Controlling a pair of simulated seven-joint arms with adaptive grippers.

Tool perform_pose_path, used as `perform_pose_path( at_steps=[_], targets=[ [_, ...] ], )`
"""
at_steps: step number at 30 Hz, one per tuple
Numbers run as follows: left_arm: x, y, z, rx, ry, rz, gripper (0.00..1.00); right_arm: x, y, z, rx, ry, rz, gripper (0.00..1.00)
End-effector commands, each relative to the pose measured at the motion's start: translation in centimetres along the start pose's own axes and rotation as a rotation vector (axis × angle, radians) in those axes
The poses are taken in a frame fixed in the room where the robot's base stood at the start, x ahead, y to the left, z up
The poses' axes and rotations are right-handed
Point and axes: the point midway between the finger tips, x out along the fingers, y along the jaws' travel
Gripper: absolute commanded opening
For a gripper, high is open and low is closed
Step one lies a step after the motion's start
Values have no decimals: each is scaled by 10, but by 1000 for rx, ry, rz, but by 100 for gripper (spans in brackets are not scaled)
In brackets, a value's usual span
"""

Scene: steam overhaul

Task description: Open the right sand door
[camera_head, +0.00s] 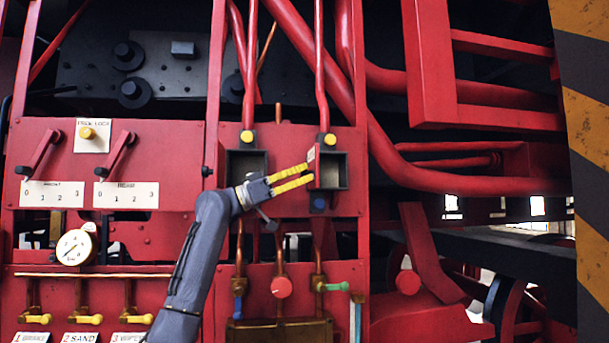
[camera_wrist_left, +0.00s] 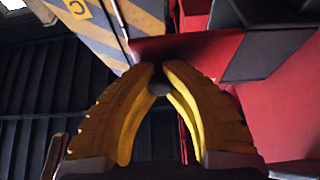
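The right sand box (camera_head: 331,170) is an open dark compartment on the red panel in the head view. Its red door (camera_head: 312,160), with a small pale label, stands swung out at the left side of the opening, seen nearly edge-on. My left gripper (camera_head: 309,173) comes from the left, its yellow fingertips at this door. In the left wrist view, the fingers (camera_wrist_left: 157,72) close in on a small dark round knob (camera_wrist_left: 158,88) in front of a red surface (camera_wrist_left: 190,48). The exact contact is partly hidden by the fingers. My right gripper is in neither view.
A similar open box (camera_head: 246,163) is to the left. Red pipes (camera_head: 320,60) run above, and levers (camera_head: 115,155) and a gauge (camera_head: 75,247) are at left. A striped yellow-black post (camera_head: 590,130) stands at far right. Valves (camera_head: 281,287) are below.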

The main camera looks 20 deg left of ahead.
Motion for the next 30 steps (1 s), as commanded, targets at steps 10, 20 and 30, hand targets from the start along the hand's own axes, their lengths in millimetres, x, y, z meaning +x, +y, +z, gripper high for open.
perform_pose_path(
  at_steps=[10,20,30],
  targets=[
    [0,0,0,1,0,0,46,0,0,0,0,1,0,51],
    [0,0,0,1,0,0,46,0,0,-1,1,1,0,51],
    [12,5,5,26,0,-55,46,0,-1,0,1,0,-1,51]
  ],
)
